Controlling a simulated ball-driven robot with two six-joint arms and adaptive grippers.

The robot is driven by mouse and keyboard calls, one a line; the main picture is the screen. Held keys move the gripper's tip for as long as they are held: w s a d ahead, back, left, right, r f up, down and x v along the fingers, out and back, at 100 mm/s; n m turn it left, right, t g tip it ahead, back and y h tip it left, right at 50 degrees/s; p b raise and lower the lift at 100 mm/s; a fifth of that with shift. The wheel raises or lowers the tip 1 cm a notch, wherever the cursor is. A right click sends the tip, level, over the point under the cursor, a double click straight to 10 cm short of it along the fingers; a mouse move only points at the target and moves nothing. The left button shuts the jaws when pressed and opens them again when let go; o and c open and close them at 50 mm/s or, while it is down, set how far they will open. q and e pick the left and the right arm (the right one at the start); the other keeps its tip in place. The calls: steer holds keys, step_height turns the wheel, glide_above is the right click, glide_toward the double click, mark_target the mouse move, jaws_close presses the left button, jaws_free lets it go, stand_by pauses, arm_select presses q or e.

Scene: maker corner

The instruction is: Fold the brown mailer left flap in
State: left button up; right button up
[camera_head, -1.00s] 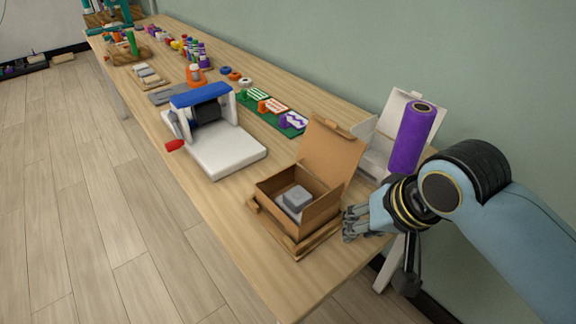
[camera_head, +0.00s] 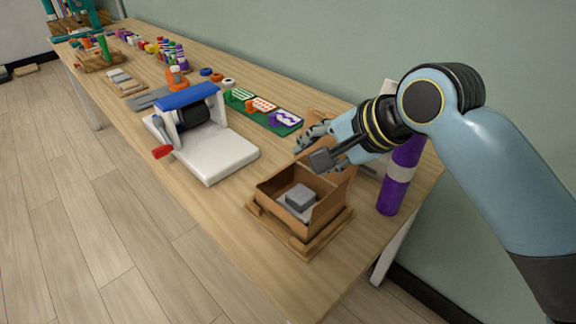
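The brown mailer (camera_head: 285,217) is an open cardboard box on a wooden tray (camera_head: 305,249) near the table's front end. A grey block (camera_head: 300,196) lies inside it. The lid (camera_head: 322,116) stands up at the back, mostly hidden behind my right gripper. The exact position of the left flap is hard to make out. My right gripper (camera_head: 313,148) is above the mailer's back part, in front of the lid. Its fingers are apart with nothing between them. My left gripper is not in view.
A white device with a blue top (camera_head: 212,150) and a red handle stands left of the mailer. A green board (camera_head: 262,110) with patterned cards lies behind. A purple roll with a pale band (camera_head: 393,195) stands at right. The table's front end is clear.

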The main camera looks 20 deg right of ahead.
mark_target(288, 165)
steer(key=b+x, duration=0.1)
steer(key=x, duration=0.8)
steer(key=shift+w+f, duration=0.15)
steer(key=shift+f, duration=0.05)
jaws_close()
